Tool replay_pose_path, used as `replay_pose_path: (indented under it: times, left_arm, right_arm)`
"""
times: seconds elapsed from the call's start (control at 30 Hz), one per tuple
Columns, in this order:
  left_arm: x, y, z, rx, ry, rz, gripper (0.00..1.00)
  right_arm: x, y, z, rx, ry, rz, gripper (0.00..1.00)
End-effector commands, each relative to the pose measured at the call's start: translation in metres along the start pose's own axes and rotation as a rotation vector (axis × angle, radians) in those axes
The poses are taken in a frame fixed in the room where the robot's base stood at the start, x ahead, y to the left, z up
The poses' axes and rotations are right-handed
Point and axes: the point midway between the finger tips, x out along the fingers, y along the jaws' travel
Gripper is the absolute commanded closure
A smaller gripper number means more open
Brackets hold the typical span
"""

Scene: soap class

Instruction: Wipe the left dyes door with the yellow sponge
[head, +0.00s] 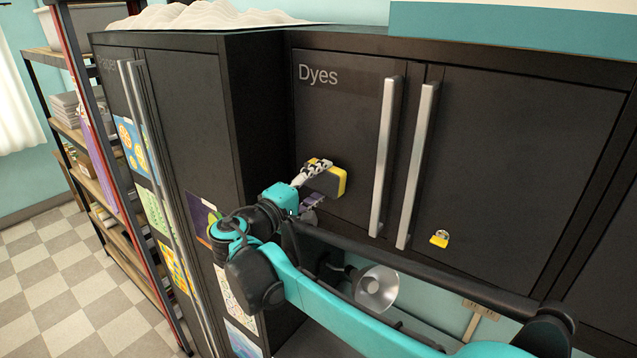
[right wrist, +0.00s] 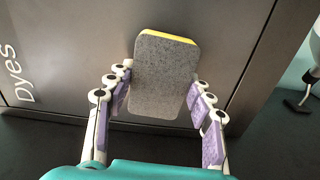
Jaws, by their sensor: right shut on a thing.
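The yellow sponge (head: 342,183) has a grey pad side. My right gripper (head: 313,187) is shut on it, with the fingers along its two sides. In the right wrist view the sponge (right wrist: 166,80) stands between the fingers of my right gripper (right wrist: 160,95), grey side toward the camera and a yellow edge at the far top. The left dyes door (head: 338,122) is a dark, closed panel with the word "Dyes" at its top left. The sponge is at the lower part of this door, left of its handle; whether it touches cannot be told. My left gripper is not in view.
Long metal handles (head: 388,155) stand out from the two dyes doors. A tall dark cabinet (head: 190,110) juts out on the left. A lamp (head: 376,288) stands below the dyes cabinet.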

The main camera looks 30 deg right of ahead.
Motion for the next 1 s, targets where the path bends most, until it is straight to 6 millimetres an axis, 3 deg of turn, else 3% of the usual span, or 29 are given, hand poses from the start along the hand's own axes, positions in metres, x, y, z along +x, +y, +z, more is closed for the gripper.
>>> replay_pose_path:
  times: [0.67,1.0]
  left_arm:
    - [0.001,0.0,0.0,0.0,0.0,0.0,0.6]
    - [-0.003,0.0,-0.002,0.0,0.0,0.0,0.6]
  right_arm:
    - [0.012,0.0,0.0,0.0,0.0,0.0,0.71]
    - [0.011,0.003,0.026,0.0,0.0,0.0,0.71]
